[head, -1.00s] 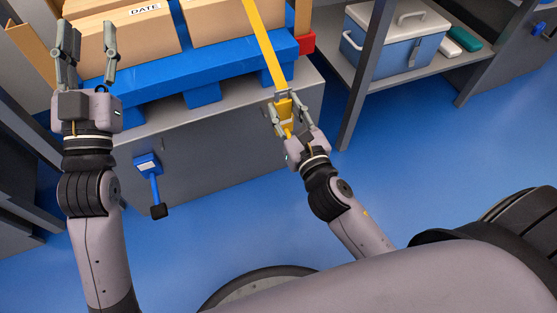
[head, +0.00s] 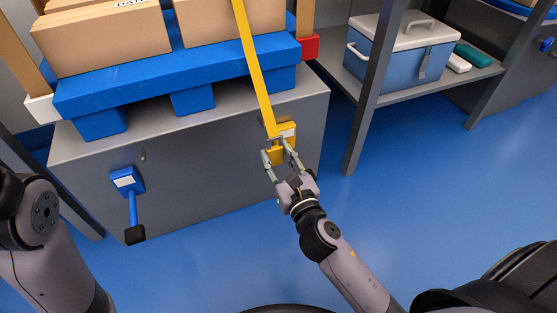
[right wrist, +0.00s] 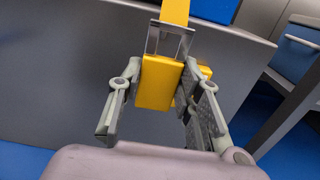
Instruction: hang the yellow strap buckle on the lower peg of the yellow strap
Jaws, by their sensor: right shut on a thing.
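The yellow strap (head: 252,70) runs down over the front of the blue pallet. At its lower end hangs the yellow strap buckle (right wrist: 159,82), with a metal frame (right wrist: 170,42) at its top. My right gripper (head: 277,160) is shut on the buckle and holds it in front of the grey cabinet. Behind the buckle, a yellow plate with a pale label (head: 288,129) is on the cabinet front; it also shows partly in the right wrist view (right wrist: 204,71). I cannot make out the lower peg. My left gripper is outside the view; only its arm shows at left.
The blue pallet (head: 160,78) with cardboard boxes (head: 100,42) stands on the grey cabinet (head: 210,170). A blue fitting with a black-ended handle (head: 127,181) is on the cabinet front. A shelf post (head: 375,90) and a cooler box (head: 400,45) are at right. The blue floor in front is clear.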

